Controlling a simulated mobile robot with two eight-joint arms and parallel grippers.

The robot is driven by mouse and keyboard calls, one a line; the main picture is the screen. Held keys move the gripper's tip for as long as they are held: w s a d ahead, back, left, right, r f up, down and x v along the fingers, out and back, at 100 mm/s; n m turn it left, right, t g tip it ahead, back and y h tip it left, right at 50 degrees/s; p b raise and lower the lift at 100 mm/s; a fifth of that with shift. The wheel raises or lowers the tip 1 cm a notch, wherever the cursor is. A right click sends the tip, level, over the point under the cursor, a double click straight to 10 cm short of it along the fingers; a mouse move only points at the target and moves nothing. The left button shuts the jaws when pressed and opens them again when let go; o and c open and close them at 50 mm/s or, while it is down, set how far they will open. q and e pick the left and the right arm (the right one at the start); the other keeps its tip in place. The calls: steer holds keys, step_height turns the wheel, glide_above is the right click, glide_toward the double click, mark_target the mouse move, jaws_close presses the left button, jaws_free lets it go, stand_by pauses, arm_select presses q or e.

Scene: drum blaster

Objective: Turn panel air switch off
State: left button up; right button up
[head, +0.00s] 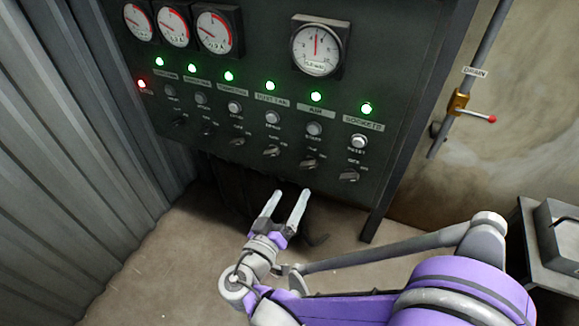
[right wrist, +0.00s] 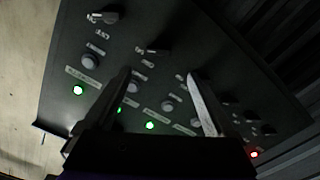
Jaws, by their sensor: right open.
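The dark control panel (head: 235,110) has a row of rotary switches along its lower part. The column labelled AIR has a lit green lamp (head: 316,97), a round button (head: 314,128) and a dark rotary switch (head: 309,163). The air switch also seems to show in the right wrist view (right wrist: 154,50), in dim light. My right gripper (head: 290,194) is open and empty, its fingers pointing up at the panel just below the switch row. In the right wrist view, the fingers (right wrist: 159,75) frame part of the panel without gripping anything. My left gripper is out of view.
Neighbouring rotary switches (head: 271,151) and (head: 349,175) sit close on both sides. Round gauges (head: 317,49) are above. A drain pipe with a red-tipped valve (head: 459,104) is at right, a grey box (head: 560,233) at lower right, and a corrugated wall (head: 70,150) at left.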

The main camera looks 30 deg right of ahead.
mark_target(306, 167)
steer(key=b+x, duration=0.1)
steer(key=x, duration=0.9)
steer(key=shift+w+d, duration=0.2)
steer(key=shift+d, duration=0.15)
steer(key=shift+c, duration=0.3)
steer(key=c, duration=1.3)
steer(key=shift+n, duration=0.3)
steer(key=n, duration=0.4)
steer(key=shift+n+p, duration=0.35)
steer(key=shift+n, duration=0.05)
steer(key=n, duration=0.6)
steer(key=shift+a+f, duration=0.1)
steer(key=shift+f, duration=0.05)
steer(key=shift+n, duration=0.3)
